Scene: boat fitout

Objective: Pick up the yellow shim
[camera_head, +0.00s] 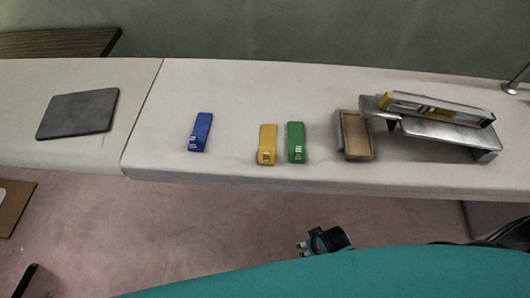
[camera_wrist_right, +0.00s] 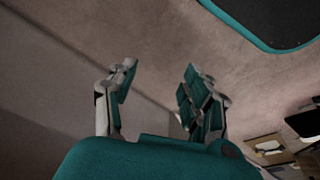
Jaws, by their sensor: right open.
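The yellow shim (camera_head: 267,144) lies flat on the pale bench top, between the blue shim (camera_head: 200,132) on its left and the green shim (camera_head: 296,142) close on its right. The three are apart from each other. My right gripper (camera_head: 304,247) shows in the head view in front of the bench edge, clear of all the shims. In the right wrist view my right gripper (camera_wrist_right: 155,90) is open, with nothing between its fingers. The yellow shim is not seen in the wrist view. My left gripper is not in view.
A small open wooden box (camera_head: 357,136) stands right of the green shim. A metal rack (camera_head: 435,122) with a yellow-marked level on it is farther right. A dark flat plate (camera_head: 78,114) lies at the left. The bench top (camera_head: 232,148) around the shims is clear.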

